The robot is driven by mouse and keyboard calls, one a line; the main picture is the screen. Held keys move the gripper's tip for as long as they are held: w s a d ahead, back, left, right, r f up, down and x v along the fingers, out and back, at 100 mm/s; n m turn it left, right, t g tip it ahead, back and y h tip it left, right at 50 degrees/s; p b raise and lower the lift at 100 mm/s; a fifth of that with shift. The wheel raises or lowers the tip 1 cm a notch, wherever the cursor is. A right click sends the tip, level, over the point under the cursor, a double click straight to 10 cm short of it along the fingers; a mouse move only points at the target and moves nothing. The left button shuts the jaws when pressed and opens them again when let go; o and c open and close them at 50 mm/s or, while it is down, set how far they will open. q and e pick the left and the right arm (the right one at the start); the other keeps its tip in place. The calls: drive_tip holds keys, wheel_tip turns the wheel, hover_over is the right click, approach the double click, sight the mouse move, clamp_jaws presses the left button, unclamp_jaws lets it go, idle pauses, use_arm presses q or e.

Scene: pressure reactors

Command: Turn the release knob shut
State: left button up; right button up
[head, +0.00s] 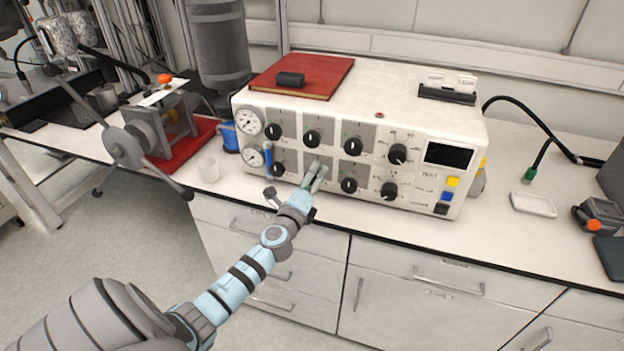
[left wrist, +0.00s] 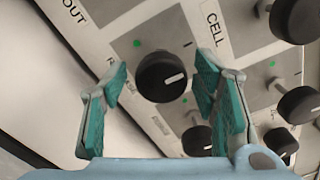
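In the left wrist view a round black knob (left wrist: 161,77) with a white pointer line sits on a grey panel patch, with a green dot beside it. Its label is mostly hidden, so I cannot read whether it is the release knob. My left gripper (left wrist: 163,72) is open, with one teal-padded finger on each side of this knob and gaps showing between pads and knob. In the head view my left gripper (head: 318,172) is at the lower row of the white instrument's front (head: 330,200), hiding the knob there. My right gripper is not in view.
Other black knobs (head: 348,185) stand close by on the same front. Two gauges (head: 248,121) are at its left, a dark display (head: 448,155) and coloured buttons at its right. A red book (head: 303,74) lies on top. A white cup (head: 209,169) stands on the bench at left.

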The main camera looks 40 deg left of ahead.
use_arm(q)
drive_tip(key=v, duration=1.2)
